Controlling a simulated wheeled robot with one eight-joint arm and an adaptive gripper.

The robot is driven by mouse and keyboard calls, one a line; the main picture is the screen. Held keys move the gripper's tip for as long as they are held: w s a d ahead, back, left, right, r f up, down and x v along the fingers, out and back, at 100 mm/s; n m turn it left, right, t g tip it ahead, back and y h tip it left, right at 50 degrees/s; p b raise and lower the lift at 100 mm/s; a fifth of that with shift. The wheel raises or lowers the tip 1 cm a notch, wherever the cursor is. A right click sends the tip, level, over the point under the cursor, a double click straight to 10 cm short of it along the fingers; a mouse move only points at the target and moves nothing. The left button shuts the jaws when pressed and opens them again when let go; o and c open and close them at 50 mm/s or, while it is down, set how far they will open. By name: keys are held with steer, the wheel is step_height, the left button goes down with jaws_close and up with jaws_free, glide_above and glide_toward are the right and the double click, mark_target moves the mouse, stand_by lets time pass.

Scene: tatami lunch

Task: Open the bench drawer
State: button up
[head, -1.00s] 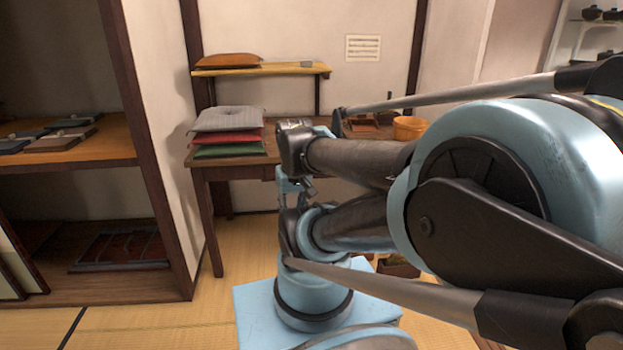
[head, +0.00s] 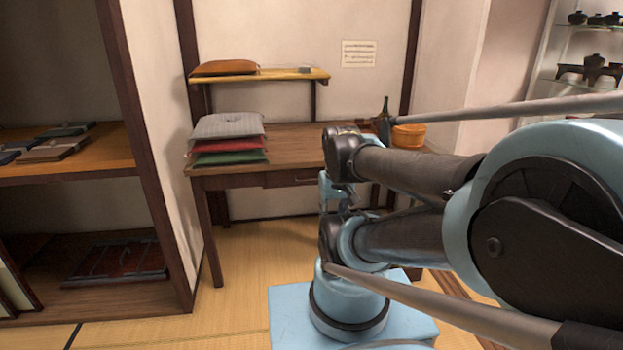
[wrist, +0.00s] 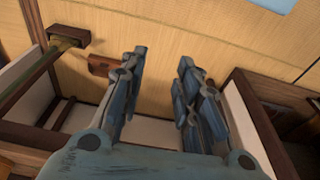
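The wooden bench (head: 300,143) stands against the back wall in the head view. Its drawer (head: 290,179) is a narrow front under the top and looks closed; my arm hides the bench's right part. My gripper (wrist: 160,82) shows in the wrist view with its two blue fingers apart and nothing between them. Tatami and dark wooden frames lie beyond the fingers there; I cannot tell whether any of this is the drawer. My gripper's fingertips cannot be made out in the head view.
Stacked cushions (head: 228,140) lie on the bench's left end, an orange tub (head: 409,136) and a bottle on its right. A wall shelf (head: 290,74) holds a brown cushion. A wooden shelving unit (head: 150,200) stands at left.

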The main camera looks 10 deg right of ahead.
mark_target(308, 176)
steer(key=w+r+n, duration=0.4)
steer(key=w, duration=0.5)
steer(key=w+r+n, duration=0.3)
steer(key=w+n, duration=0.2)
steer(key=w, duration=0.4)
steer(key=w+r+n, duration=0.4)
steer(key=w, duration=0.5)
steer(key=w+f+n, duration=0.3)
steer(key=w+n, duration=0.2)
steer(key=w, duration=0.8)
steer(key=w+f, duration=0.1)
steer(key=f, duration=0.4)
steer(key=w+f, duration=0.1)
steer(key=f, duration=0.5)
steer(key=w+f, duration=0.1)
steer(key=f, duration=0.4)
steer(key=shift+f, duration=0.25)
